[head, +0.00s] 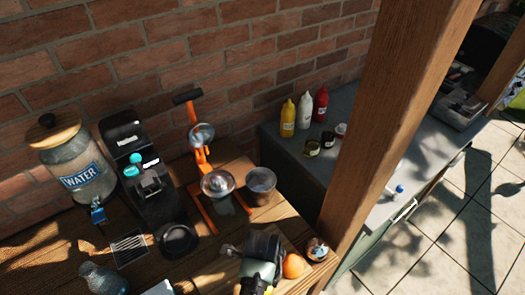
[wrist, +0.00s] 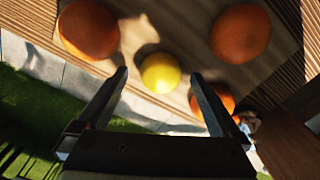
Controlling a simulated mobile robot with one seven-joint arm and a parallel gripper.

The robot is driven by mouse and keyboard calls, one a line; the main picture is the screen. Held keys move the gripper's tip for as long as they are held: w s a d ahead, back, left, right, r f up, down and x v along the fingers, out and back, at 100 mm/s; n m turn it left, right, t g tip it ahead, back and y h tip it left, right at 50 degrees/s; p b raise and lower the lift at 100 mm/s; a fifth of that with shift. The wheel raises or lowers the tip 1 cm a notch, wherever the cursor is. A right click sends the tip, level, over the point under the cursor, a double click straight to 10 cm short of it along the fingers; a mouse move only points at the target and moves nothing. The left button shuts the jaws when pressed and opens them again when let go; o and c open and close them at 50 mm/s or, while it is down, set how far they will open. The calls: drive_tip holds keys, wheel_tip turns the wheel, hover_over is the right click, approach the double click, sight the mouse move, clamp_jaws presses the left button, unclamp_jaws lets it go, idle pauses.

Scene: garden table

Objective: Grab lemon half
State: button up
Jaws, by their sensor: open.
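A round yellow lemon piece (wrist: 160,73) lies on a wooden board (wrist: 150,103) in the wrist view. I cannot tell whether its cut face shows. My gripper (wrist: 159,74) is open and empty, with one finger to each side of the lemon in that view. The gap in height between fingertips and lemon is unclear. In the head view my gripper (head: 256,278) is low at the front of the wooden table and hides most of what is under it. A small yellow patch shows beside it there.
Oranges lie close by: one left (wrist: 88,28), one right (wrist: 240,33), and one partly behind the right finger (wrist: 222,97). An orange (head: 293,265) shows right of my gripper. An orange-framed juicer (head: 204,150), a metal cup (head: 261,185) and a wooden post (head: 405,110) stand nearby.

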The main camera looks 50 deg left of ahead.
drive_tip(key=shift+f, duration=0.25)
drive_tip(key=c, duration=1.4)
drive_tip(key=shift+r, duration=0.1)
